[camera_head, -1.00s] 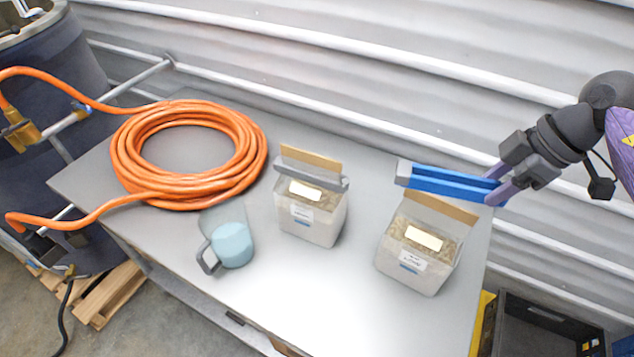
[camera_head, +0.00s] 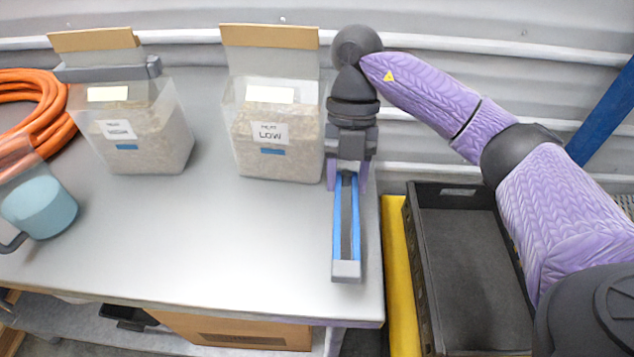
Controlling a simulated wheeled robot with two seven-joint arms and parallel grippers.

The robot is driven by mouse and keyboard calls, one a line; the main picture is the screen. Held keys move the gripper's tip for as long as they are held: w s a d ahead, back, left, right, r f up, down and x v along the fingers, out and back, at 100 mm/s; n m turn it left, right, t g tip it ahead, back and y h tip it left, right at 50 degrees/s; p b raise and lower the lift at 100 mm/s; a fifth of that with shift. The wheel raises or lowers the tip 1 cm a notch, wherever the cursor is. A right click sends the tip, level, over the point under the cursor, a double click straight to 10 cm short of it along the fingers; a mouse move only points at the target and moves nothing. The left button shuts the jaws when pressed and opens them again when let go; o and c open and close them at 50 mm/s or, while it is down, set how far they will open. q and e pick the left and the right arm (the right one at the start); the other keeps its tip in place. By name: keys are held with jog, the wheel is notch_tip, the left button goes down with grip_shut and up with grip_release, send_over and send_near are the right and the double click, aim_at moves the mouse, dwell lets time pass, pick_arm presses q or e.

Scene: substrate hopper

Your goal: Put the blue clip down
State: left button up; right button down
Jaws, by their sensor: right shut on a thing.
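The blue clip (camera_head: 346,235) is a long blue bar with a grey middle strip and a grey end. My right gripper (camera_head: 347,185) is shut on its far part, and the clip points toward the table's front edge. It is over the right end of the grey table (camera_head: 230,240), just right of the bag marked LOW (camera_head: 275,145). I cannot tell whether the clip touches the tabletop. The LOW bag stands open at the top. My left gripper is not in view.
Another bag (camera_head: 140,130) with a grey clip (camera_head: 105,70) across its top stands left. A blue scoop (camera_head: 40,207) and an orange hose (camera_head: 30,110) are at the far left. A black crate (camera_head: 465,270) lies right of the table. The tabletop's front middle is clear.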

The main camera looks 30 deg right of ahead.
aim_at(346, 183)
jog(key=shift+f, duration=0.85)
notch_tip(346, 183, down, 4)
jog(key=shift+r+b, duration=0.2)
jog(key=shift+b, duration=0.45)
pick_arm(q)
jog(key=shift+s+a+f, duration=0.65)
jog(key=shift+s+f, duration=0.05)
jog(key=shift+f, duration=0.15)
pick_arm(e)
jog(key=shift+r, duration=0.15)
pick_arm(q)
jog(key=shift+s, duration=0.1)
pick_arm(e)
jog(key=c, duration=0.5)
grip_release()
